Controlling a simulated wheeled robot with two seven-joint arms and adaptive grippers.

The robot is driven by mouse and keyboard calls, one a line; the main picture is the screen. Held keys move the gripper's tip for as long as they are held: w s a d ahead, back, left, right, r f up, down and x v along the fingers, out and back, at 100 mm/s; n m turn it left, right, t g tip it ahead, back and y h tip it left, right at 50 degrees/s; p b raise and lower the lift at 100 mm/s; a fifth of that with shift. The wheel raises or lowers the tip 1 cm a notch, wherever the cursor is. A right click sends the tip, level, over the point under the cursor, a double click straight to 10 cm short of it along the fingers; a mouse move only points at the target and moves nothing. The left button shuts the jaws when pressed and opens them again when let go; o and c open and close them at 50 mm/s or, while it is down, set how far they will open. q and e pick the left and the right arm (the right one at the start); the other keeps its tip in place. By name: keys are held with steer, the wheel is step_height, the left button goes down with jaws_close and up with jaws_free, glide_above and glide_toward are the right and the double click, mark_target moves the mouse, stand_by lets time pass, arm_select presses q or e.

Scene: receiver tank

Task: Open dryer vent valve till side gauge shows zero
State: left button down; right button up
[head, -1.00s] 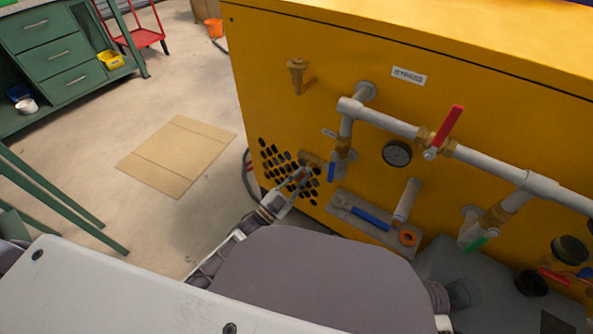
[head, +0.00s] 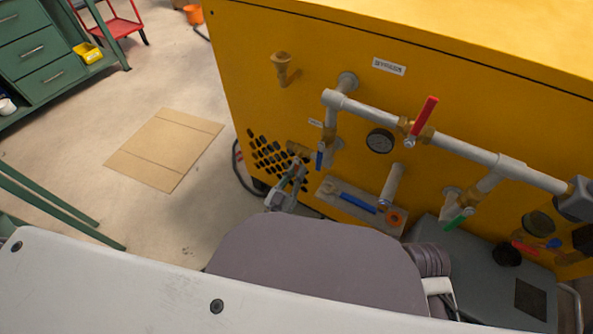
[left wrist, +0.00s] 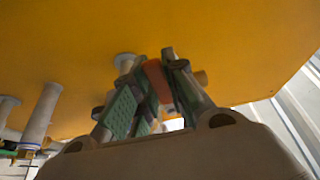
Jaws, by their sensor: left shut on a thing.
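My left gripper (head: 297,170) is at the lower left of the yellow cabinet (head: 240,60), beside a brass fitting (head: 298,149) in front of the black grille. In the left wrist view my left gripper (left wrist: 150,85) has its fingers closed around an orange-red piece (left wrist: 156,80), seemingly a valve handle. The fingers hide most of it, and its angle cannot be told. A round dark gauge (head: 380,141) sits on the cabinet under the white pipe. Its needle is too small to read. My right gripper is not in view.
A valve with a blue handle (head: 320,158) stands just right of my left gripper. A red lever (head: 425,115) and a green handle (head: 459,219) are on the pipework further right. Flat cardboard (head: 165,149) lies on the open floor at left.

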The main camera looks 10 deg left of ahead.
arm_select(q)
steer(key=shift+f, duration=0.1)
steer(key=c, duration=1.4)
jaws_free()
steer(key=shift+v, duration=6)
